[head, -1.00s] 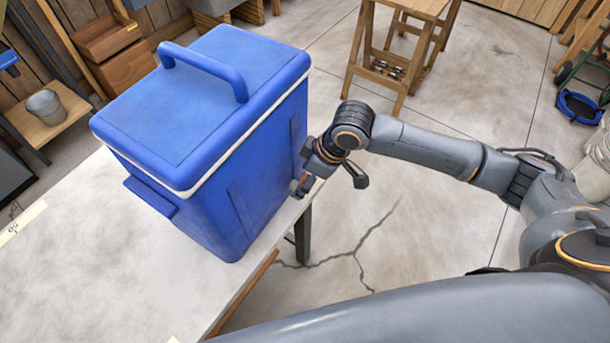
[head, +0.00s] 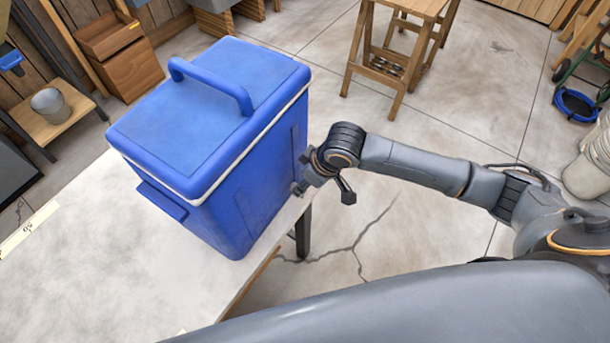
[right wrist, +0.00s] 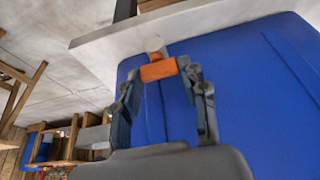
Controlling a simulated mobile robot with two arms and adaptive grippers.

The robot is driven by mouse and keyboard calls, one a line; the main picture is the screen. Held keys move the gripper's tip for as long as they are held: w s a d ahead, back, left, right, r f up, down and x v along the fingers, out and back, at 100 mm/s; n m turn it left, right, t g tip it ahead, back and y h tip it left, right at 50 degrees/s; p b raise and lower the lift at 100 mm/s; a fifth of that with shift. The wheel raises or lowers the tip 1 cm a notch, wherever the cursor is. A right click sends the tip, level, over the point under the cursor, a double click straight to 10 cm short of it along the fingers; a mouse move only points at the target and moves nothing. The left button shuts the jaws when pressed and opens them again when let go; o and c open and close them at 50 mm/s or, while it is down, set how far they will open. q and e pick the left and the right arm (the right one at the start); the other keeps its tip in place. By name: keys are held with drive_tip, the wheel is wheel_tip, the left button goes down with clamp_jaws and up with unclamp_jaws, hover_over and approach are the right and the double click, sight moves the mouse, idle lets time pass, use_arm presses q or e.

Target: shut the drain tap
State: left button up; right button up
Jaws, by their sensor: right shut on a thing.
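A blue cooler (head: 215,120) with a white lid seam stands upright near the table's edge, its top handle raised. In the right wrist view, its blue wall (right wrist: 250,85) fills the right side. The drain tap's orange handle (right wrist: 158,71) shows there, with a pale end (right wrist: 155,45) beyond it. My right gripper (right wrist: 160,78) is shut on the orange handle, a finger at each side. In the head view my right gripper (head: 303,183) is at the cooler's right side, low down, and hides the tap. My left gripper is out of view.
The pale table (head: 120,265) is bare in front of the cooler. A wooden stool (head: 400,40) stands behind on the cracked concrete floor. A grey bucket (head: 48,103) is on a low shelf at the left.

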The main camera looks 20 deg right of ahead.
drive_tip(key=o, duration=1.1)
drive_tip(key=shift+o, duration=0.2)
drive_tip(key=v, duration=1.2)
